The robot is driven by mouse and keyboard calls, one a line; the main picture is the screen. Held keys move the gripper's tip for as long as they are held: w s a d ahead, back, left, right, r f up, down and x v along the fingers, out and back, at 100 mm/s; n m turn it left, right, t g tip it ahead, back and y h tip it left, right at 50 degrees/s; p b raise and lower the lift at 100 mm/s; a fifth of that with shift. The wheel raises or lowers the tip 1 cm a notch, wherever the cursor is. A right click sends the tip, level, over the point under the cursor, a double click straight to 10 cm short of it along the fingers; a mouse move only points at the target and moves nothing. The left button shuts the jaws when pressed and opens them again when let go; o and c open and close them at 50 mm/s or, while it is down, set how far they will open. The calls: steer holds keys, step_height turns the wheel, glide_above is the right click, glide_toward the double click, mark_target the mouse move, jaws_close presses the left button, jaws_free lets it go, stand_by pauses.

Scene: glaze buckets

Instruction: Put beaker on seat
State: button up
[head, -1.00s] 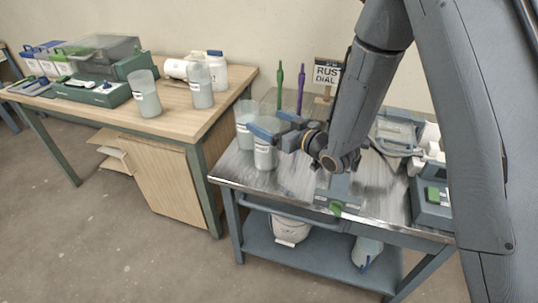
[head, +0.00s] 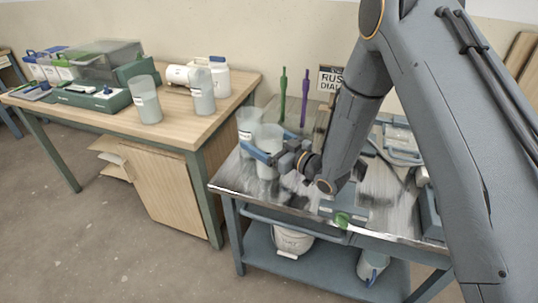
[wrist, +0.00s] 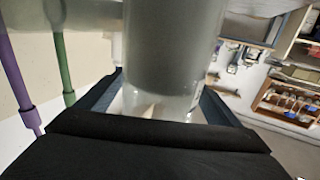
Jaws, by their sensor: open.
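A translucent grey-filled beaker (head: 268,133) stands on the metal cart top. A similar beaker (head: 248,119) stands just behind it to the left. My gripper (head: 268,149) is open at the nearer beaker, its blue fingers below the rim. In the wrist view the beaker (wrist: 172,50) stands upright between the two spread fingers (wrist: 158,98). I cannot tell whether the fingers touch it. Two more such beakers, one (head: 146,100) in front and one (head: 202,93) behind, stand on the wooden table. I cannot make out which thing is the seat.
The metal cart top (head: 232,178) carries green (head: 282,96) and purple (head: 305,97) upright tools, a sign (head: 328,78) and equipment at right, partly hidden by my arm. A lower shelf holds a white bucket (head: 292,241). The wooden table (head: 180,128) has bare room at its front.

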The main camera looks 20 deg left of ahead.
steer(key=shift+w+a+f, duration=0.1)
steer(key=shift+w+a, duration=0.15)
steer(key=shift+a, duration=0.3)
steer(key=c, duration=2)
steer(key=shift+c, duration=0.8)
steer(key=shift+r, duration=0.2)
